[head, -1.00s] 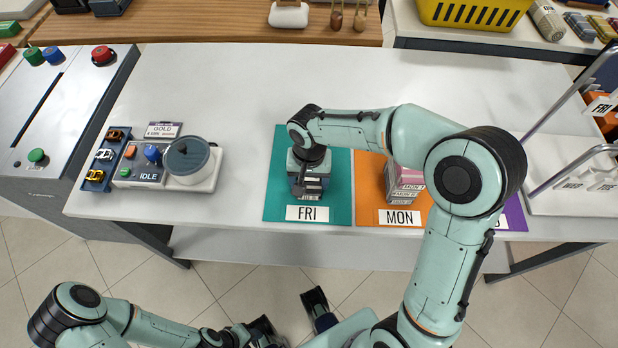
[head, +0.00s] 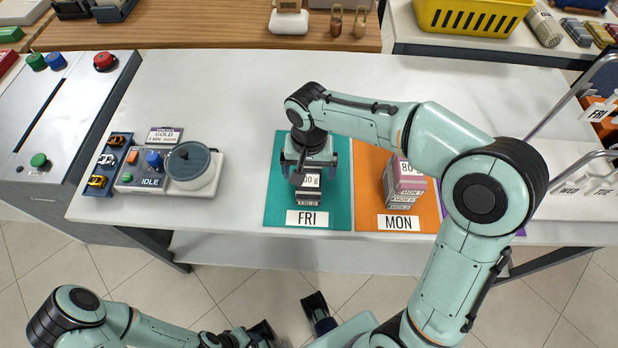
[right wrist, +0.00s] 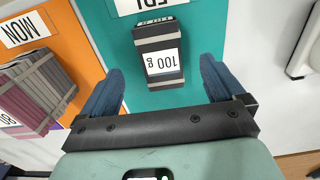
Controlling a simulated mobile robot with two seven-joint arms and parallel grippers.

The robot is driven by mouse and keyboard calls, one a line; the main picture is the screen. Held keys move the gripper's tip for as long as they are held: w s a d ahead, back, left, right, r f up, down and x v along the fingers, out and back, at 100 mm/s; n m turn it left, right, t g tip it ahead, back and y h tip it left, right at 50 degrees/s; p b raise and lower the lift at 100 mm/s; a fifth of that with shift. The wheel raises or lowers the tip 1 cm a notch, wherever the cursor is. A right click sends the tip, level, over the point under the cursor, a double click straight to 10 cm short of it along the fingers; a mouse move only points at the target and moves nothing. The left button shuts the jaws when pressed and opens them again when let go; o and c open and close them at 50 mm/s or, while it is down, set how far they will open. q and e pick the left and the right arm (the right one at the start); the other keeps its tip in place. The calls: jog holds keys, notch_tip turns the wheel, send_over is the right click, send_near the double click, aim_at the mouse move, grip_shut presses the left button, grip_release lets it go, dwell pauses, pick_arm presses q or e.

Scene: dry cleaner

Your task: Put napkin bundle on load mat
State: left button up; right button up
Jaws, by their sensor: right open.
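A dark grey banded bundle (head: 308,190) with a white "100 g" label stands on the teal FRI mat (head: 341,205). I cannot tell from its look whether it is the napkin bundle. My right gripper (head: 309,166) is open above it and partly hides it. In the right wrist view the bundle (right wrist: 160,55) lies between and beyond the spread blue fingers, with gaps on both sides. A pink and grey stack (head: 402,185) labelled "80 g" stands on the orange MON mat (head: 367,200). My left gripper (head: 264,333) is low at the bottom edge, its jaws unclear.
A scale-like device (head: 165,168) reading IDLE, with a round grey lid, sits left on the white table (head: 225,110). A purple mat edge and a wire rack (head: 580,110) are at the right. My right arm spans above the MON side. The table behind the mats is clear.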

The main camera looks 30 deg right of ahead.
aim_at(309, 185)
pick_arm(q)
jog(key=shift+w+r+p, duration=0.15)
jog(key=shift+r+p, duration=0.15)
jog(key=shift+r, duration=0.1)
pick_arm(e)
notch_tip(309, 185, up, 5)
dwell(0.3)
